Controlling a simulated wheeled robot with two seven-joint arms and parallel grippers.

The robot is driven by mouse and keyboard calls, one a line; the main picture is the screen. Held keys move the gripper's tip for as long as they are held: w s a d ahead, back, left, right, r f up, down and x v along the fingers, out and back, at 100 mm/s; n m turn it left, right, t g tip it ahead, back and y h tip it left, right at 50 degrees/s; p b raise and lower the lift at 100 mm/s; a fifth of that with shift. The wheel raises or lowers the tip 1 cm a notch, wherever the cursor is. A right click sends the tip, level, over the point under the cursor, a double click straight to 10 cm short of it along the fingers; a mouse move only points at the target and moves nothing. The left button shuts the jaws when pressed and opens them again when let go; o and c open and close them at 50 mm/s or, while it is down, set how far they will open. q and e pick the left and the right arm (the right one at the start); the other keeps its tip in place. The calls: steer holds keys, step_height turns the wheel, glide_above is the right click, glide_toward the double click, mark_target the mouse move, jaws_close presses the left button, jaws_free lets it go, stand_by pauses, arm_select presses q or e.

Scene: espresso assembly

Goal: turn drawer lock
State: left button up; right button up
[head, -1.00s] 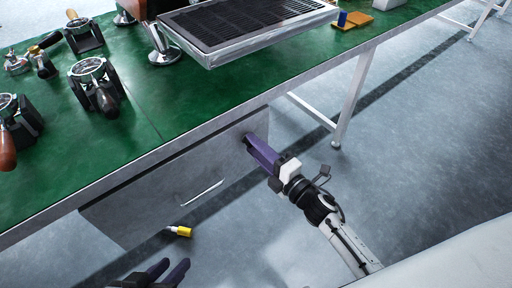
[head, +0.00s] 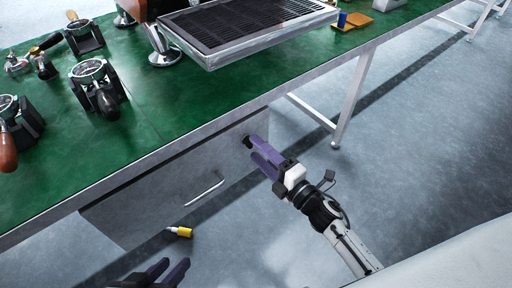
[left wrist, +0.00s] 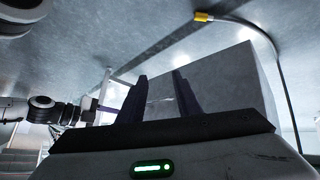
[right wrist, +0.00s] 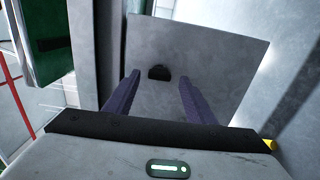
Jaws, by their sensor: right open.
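The black drawer lock (head: 247,142) is a small dark knob on the upper right of the grey drawer front (head: 165,190). In the right wrist view the lock (right wrist: 159,72) lies ahead, between the lines of my two purple fingers. My right gripper (head: 256,148) is open, with its fingertips close to the lock. Whether a finger touches it, I cannot tell. My left gripper (head: 175,264) is open and empty, low in the head view, below and apart from the drawer.
The drawer has a silver handle (head: 204,193) and appears shut beneath the green-topped table (head: 140,120). Portafilters on stands (head: 95,85) and a drip tray (head: 245,32) stand on top. A yellow-ended cable (head: 181,232) shows below the drawer. The floor at right is clear.

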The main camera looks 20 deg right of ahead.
arm_select(q)
steer(key=shift+s+a+r+n+t+p, duration=0.1)
steer(key=shift+s+a+n+t+p, duration=0.2)
steer(key=shift+a+p, duration=0.35)
arm_select(e)
steer(key=v, duration=0.8)
steer(key=shift+s, duration=0.3)
arm_select(q)
steer(key=shift+d+r, duration=0.2)
arm_select(e)
steer(key=shift+d+r, duration=0.1)
